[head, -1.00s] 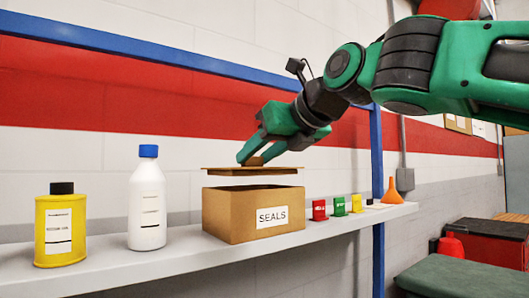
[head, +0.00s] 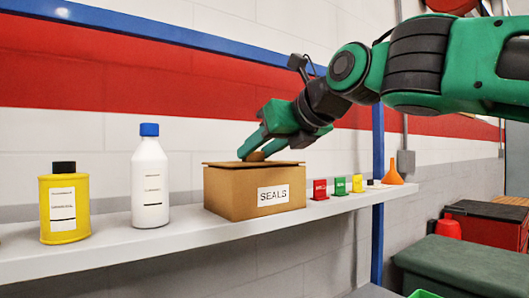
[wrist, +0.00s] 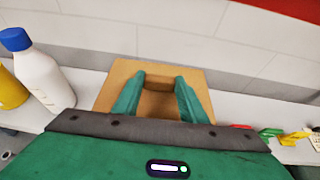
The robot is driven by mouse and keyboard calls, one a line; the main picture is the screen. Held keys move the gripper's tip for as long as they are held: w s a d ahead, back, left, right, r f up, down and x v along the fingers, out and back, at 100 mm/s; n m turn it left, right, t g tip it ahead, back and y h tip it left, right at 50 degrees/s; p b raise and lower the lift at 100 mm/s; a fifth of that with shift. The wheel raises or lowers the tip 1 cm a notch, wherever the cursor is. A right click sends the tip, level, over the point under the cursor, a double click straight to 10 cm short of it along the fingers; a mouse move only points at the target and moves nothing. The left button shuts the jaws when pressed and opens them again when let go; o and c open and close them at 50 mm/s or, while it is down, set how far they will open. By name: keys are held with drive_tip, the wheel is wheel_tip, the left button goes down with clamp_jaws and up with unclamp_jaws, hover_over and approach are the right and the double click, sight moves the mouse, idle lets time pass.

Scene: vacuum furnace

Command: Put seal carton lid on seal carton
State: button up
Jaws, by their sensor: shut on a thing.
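The seal carton (head: 230,193) is an open-topped brown box with a white SEALS label, standing on the shelf in the head view. My gripper (head: 256,156) points down from above, shut on the lid's small raised grip. In the wrist view, both green fingers flank that grip over the lid (wrist: 122,72), which hides the carton's inside.
On the grey-white shelf (head: 120,247), a white bottle with a blue cap (head: 150,185) and a yellow container (head: 64,210) stand left of the carton. Red (head: 320,189), green (head: 340,186) and yellow small packs and an orange funnel (head: 393,174) stand right. The wall is close behind.

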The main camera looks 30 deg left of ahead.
drive_tip(key=o, duration=1.1)
drive_tip(key=shift+o, duration=0.2)
drive_tip(key=shift+d, duration=0.15)
drive_tip(key=shift+v, duration=1.05)
drive_tip(key=shift+d+r, duration=0.15)
drive_tip(key=shift+d, duration=0.05)
drive_tip(key=shift+s+d+r, duration=0.15)
drive_tip(key=shift+d+r, duration=0.1)
drive_tip(key=shift+d, duration=0.2)
drive_tip(key=v, duration=0.6)
drive_tip(key=shift+s+d, duration=0.3)
drive_tip(key=shift+d, duration=0.05)
